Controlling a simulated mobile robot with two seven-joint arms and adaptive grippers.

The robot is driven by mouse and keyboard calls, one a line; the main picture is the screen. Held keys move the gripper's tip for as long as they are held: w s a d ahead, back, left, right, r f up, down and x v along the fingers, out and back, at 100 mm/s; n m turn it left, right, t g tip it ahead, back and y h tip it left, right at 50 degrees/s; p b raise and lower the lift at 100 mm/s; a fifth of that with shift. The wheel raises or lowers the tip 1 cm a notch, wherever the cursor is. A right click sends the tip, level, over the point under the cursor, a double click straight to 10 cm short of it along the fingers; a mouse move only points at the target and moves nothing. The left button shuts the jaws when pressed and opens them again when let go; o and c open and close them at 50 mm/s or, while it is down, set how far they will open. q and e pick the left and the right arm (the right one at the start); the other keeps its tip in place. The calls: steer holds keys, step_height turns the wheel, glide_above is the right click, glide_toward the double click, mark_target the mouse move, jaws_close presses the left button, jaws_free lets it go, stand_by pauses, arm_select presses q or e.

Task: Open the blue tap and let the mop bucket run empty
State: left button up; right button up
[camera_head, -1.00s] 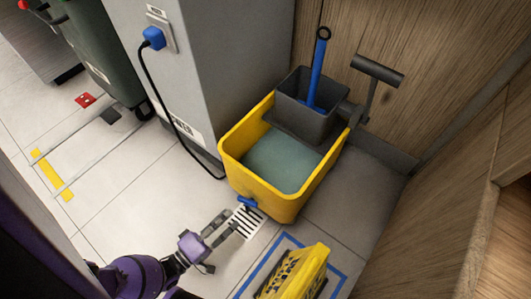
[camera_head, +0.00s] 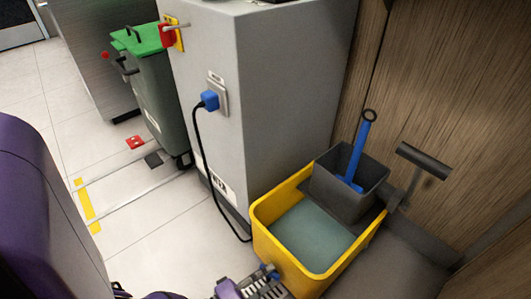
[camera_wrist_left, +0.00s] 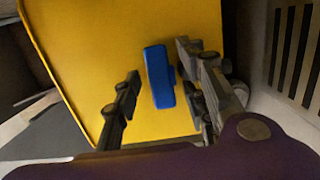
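The yellow mop bucket (camera_head: 262,222) stands on the floor with grey-green water (camera_head: 312,233) in it. The blue tap (camera_head: 270,271) is low on its near side, at the bottom of the head view. In the left wrist view the tap's blue handle (camera_wrist_left: 158,77) stands out against the yellow wall. My left gripper (camera_wrist_left: 157,90) is open, with one finger on each side of the handle and gaps showing. In the head view my left gripper (camera_head: 262,283) is right at the tap, partly cut off below. My right gripper is not in view.
A dark wringer (camera_head: 335,205) with a blue-handled tool (camera_head: 360,145) sits on the bucket. A grey cabinet (camera_head: 270,90) with a plugged-in black cable stands behind it. A slotted floor grate (camera_wrist_left: 293,50) shows in the left wrist view. A green-lidded bin (camera_head: 145,40) is farther back.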

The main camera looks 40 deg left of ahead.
arm_select(q)
jaws_close()
steer(key=shift+s+d+n+y, duration=0.1)
steer(key=shift+d+n+y, duration=0.1)
steer(key=shift+n+y, duration=0.15)
steer(key=shift+n+t+y, duration=0.3)
steer(key=shift+n+y, duration=0.85)
steer(key=shift+y, duration=0.8)
jaws_free()
steer(key=s, duration=1.2)
